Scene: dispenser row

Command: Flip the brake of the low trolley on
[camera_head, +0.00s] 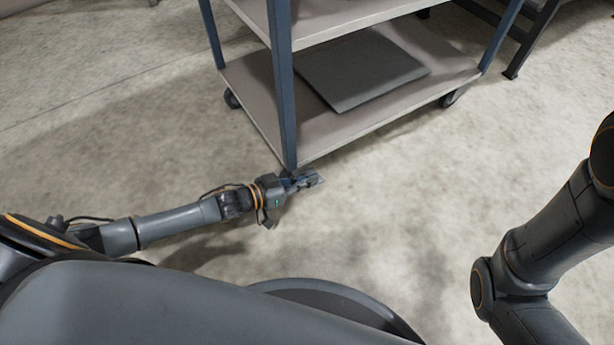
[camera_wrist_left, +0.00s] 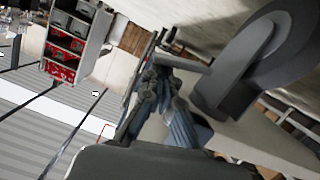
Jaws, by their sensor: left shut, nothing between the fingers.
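The low trolley (camera_head: 283,100) has blue posts and pale shelves. It stands at the top of the head view. My left gripper (camera_head: 312,179) is low, at the trolley's near bottom corner, with its fingers shut and empty. In the left wrist view the fingers (camera_wrist_left: 165,95) are close to a dark rounded part (camera_wrist_left: 235,65), which looks like the near caster. A short grey bar (camera_wrist_left: 183,62) sticks out from it by the fingertips and may be the brake lever. I cannot tell whether they touch. In the head view this caster and its brake are hidden.
A flat grey panel (camera_head: 360,68) lies on the trolley's lower shelf. Two other casters (camera_head: 232,98) (camera_head: 451,98) show. Bare concrete floor (camera_head: 400,190) lies right of my gripper. My right arm is at the right edge. A rack with red bins (camera_wrist_left: 75,40) stands farther off.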

